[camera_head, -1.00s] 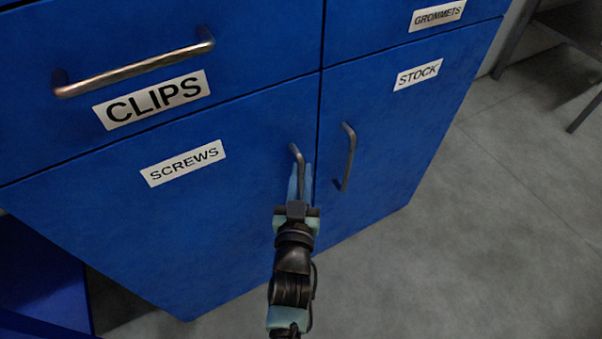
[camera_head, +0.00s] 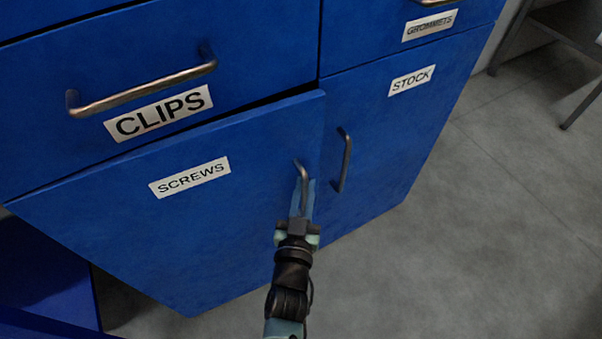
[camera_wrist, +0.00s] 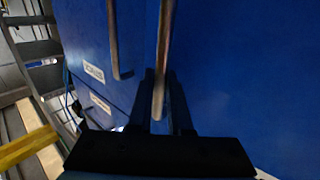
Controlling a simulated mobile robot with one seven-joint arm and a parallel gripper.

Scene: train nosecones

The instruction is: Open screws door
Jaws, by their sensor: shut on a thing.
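The blue screws door (camera_head: 150,230) carries a white SCREWS label (camera_head: 189,177) and stands slightly ajar. A dark gap shows along its top edge, and its right edge sits proud of the stock door. Its vertical metal handle (camera_head: 303,180) is near the upper right corner. My gripper (camera_head: 302,197) is shut on this handle. In the wrist view the handle (camera_wrist: 161,75) runs down between the two dark fingers (camera_wrist: 160,105).
The stock door (camera_head: 375,140) is shut at the right, with its handle (camera_head: 342,160) close beside my gripper. The clips drawer (camera_head: 250,45) above has a protruding handle (camera_head: 140,88). Grey floor (camera_head: 480,230) is open to the right. A dark table leg (camera_head: 582,105) stands at upper right.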

